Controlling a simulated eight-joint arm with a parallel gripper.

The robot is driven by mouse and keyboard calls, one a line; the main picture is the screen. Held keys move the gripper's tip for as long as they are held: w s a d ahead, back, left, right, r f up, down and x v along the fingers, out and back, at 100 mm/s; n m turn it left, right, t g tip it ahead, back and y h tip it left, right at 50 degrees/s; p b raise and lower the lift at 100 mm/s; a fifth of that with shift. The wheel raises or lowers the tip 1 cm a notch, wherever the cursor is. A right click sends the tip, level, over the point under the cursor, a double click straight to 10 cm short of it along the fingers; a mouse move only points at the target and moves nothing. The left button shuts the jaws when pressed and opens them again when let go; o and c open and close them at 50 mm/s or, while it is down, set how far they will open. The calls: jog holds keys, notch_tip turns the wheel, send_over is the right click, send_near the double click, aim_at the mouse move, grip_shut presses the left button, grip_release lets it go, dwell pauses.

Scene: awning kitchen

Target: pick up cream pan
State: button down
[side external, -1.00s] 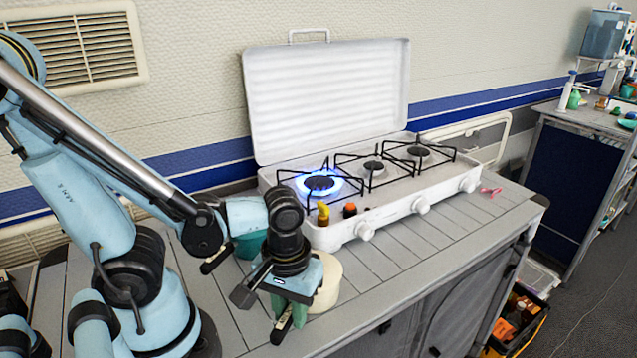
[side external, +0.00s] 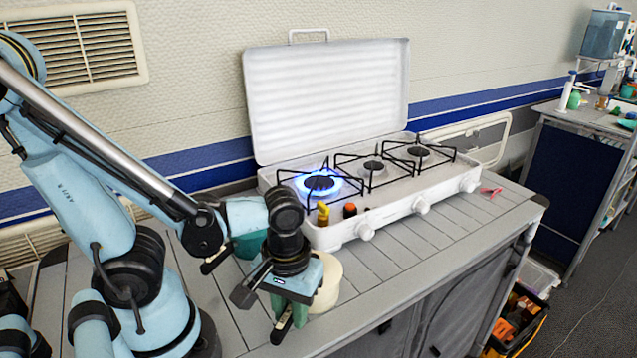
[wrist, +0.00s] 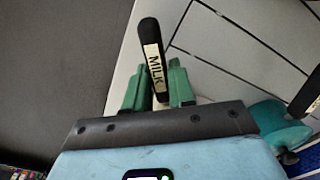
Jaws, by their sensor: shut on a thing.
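The cream pan (side external: 327,283) is on the counter's front part in the side view, partly hidden behind my gripper. Its black handle (wrist: 150,40), marked MILK, sticks out between the green fingers in the wrist view. My gripper (wrist: 156,88) is shut on this handle; it also shows in the side view (side external: 290,312) at the left of the pan. The pan body is mostly hidden by the gripper in the wrist view. I cannot tell whether the pan touches the counter.
A teal pan (side external: 250,244) with a black handle stands close behind my gripper. A white stove (side external: 390,215) with its lid up is behind; its left burner (side external: 320,183) is lit with a blue flame.

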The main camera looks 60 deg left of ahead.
jog(key=shift+r, duration=0.15)
jog(key=shift+r, duration=2.85)
jog(key=shift+w, duration=0.1)
